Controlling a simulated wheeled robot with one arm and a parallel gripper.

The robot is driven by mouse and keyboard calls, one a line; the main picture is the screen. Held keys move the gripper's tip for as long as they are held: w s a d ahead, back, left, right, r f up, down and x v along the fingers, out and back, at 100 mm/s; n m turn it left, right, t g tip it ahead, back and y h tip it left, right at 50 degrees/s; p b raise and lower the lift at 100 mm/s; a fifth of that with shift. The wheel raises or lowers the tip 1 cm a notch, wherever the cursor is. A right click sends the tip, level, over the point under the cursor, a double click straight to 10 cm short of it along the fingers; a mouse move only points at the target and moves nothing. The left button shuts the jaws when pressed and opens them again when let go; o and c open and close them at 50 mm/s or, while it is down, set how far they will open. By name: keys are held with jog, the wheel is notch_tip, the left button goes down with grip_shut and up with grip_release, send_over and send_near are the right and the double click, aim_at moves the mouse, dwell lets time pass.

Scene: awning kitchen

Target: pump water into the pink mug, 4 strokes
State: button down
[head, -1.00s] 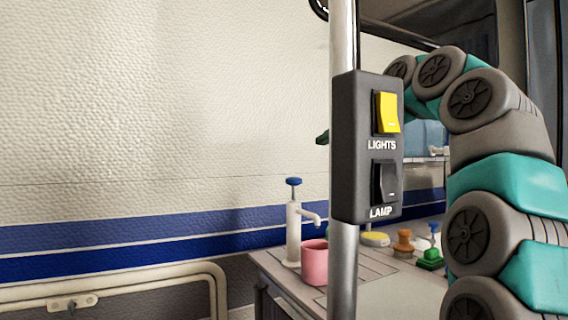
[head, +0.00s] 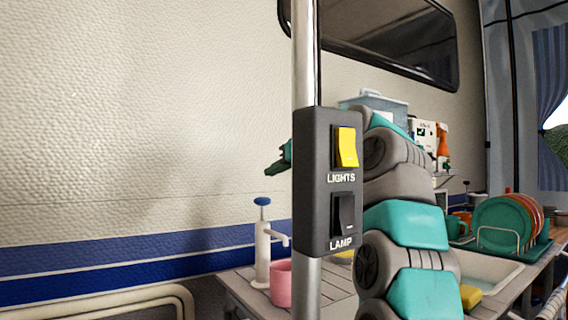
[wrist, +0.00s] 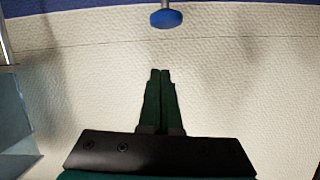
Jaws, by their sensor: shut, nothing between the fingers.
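The pink mug (head: 281,283) stands on the counter under the spout of the white hand pump (head: 262,254); the pole hides part of its right side. The pump's blue knob (head: 262,201) is at the top of its rod, raised above the body. In the wrist view the blue knob (wrist: 166,18) is at the top edge, apart from my fingers. My gripper (wrist: 160,72) is shut and empty, its dark green fingers together. In the head view my gripper (head: 275,168) shows left of the pole, above the knob and not touching it.
A pole with a switch box (head: 327,181), marked LIGHTS and LAMP, stands in front of the counter (head: 235,286). A dish rack with plates (head: 499,225) and a sink (head: 487,272) are at the right. The wall (head: 120,130) is close behind the pump.

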aim_at(262, 209)
jog(key=shift+x, duration=1.05)
jog(key=f+b, duration=0.1)
jog(key=f, duration=0.1)
jog(key=f+b, duration=0.1)
jog(key=shift+s+f, duration=0.4)
jog(key=shift+f, duration=0.1)
